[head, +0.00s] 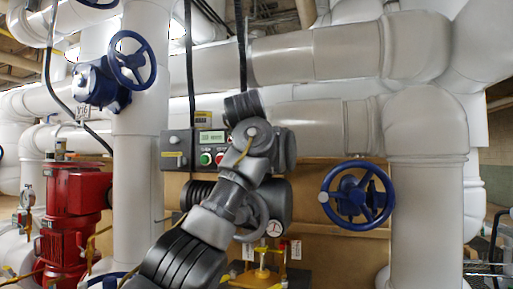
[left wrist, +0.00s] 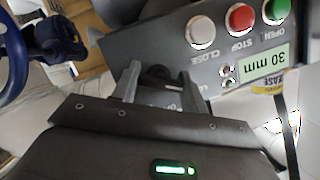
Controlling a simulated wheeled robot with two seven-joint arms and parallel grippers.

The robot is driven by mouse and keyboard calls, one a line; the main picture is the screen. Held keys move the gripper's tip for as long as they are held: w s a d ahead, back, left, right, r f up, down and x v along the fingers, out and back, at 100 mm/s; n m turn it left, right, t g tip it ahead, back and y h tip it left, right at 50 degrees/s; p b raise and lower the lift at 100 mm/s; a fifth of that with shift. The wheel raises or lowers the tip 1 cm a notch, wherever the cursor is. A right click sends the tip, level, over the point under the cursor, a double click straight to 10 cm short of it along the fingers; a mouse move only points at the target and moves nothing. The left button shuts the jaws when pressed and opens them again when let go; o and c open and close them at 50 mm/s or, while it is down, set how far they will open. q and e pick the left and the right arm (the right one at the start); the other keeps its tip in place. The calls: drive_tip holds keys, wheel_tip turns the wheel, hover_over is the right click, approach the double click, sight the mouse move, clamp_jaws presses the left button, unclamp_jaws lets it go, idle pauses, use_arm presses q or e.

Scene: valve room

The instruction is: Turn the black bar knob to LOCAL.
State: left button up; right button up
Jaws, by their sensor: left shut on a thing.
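The black bar knob (left wrist: 158,74) sits on the grey control panel (left wrist: 225,62) in the left wrist view, where the lettering appears upside down. My left gripper (left wrist: 160,82) has one finger on each side of the knob and is shut on it. Panel lettering near the fingers is partly covered, so I cannot tell which mark the knob points at. In the head view, the panel (head: 196,148) is partly behind my left arm, which hides the knob and the fingertips. My right gripper is in neither view.
A green button (left wrist: 276,10), a red button (left wrist: 240,18) and a pale button (left wrist: 200,33) stand close to the fingers, with a "30 mm" display (left wrist: 262,68) beside them. A blue handwheel (head: 357,195) is right of my arm. A red pump (head: 75,215) stands left.

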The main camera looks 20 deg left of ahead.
use_arm(q)
drive_tip(key=shift+f, duration=0.3)
drive_tip(key=o, duration=1)
drive_tip(key=shift+r, duration=0.1)
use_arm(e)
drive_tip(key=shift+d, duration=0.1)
use_arm(q)
drive_tip(key=shift+r, duration=0.1)
drive_tip(key=shift+s, duration=0.25)
drive_tip(key=b+v, duration=0.5)
drive_tip(key=v, duration=0.5)
drive_tip(key=shift+s+d+r, duration=0.1)
drive_tip(key=shift+s, duration=0.05)
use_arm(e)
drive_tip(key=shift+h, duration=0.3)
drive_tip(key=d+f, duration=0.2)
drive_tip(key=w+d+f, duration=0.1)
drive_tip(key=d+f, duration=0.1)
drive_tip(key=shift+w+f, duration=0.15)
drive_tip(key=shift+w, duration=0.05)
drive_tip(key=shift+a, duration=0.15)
